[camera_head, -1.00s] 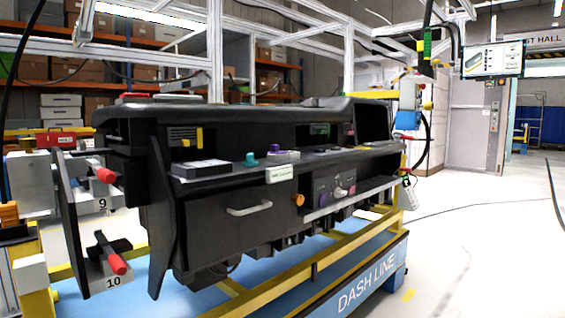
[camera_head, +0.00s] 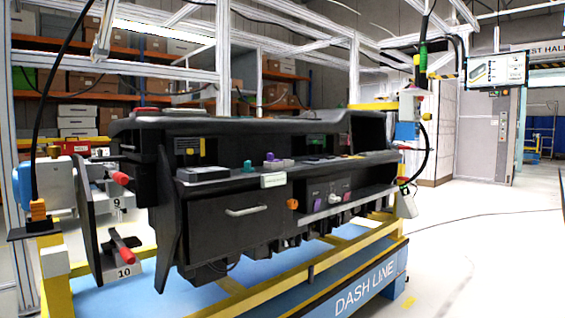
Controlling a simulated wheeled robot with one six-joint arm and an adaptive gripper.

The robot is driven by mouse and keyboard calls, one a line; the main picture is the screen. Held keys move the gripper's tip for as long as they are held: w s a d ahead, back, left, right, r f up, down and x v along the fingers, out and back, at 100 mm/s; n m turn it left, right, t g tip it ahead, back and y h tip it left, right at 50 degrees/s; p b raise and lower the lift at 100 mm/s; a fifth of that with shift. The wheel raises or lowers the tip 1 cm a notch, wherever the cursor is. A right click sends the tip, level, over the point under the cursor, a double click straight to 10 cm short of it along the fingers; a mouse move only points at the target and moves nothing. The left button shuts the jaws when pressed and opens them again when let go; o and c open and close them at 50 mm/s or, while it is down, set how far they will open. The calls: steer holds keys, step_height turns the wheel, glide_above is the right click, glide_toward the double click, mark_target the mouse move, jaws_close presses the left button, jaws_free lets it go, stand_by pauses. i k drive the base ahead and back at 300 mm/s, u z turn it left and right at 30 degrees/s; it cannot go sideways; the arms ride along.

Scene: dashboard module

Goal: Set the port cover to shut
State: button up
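The black dashboard module (camera_head: 225,222) stands on a yellow-railed blue stand in the camera_head view. I cannot single out the port cover at this distance, so I cannot tell whether it is open or shut. The module's front has a drawer with a silver handle (camera_head: 246,211), an orange knob (camera_head: 293,204) and a small panel with a pale knob (camera_head: 335,198). A small white label (camera_head: 273,180) hangs at the shelf edge, its text too small to read. My gripper is not in view.
Red-handled clamps numbered 9 (camera_head: 121,178) and 10 (camera_head: 130,256) stick out at the module's left. The blue base (camera_head: 365,291) reads DASH LINE. A screen (camera_head: 497,70) hangs at upper right. The floor at right (camera_head: 480,255) is open, crossed by a cable.

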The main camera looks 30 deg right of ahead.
mark_target(270, 157)
steer(key=z, duration=1.05)
steer(key=i, duration=0.75)
steer(key=k, duration=0.75)
steer(key=u, duration=0.85)
steer(key=i, duration=0.45)
steer(key=z, duration=0.05)
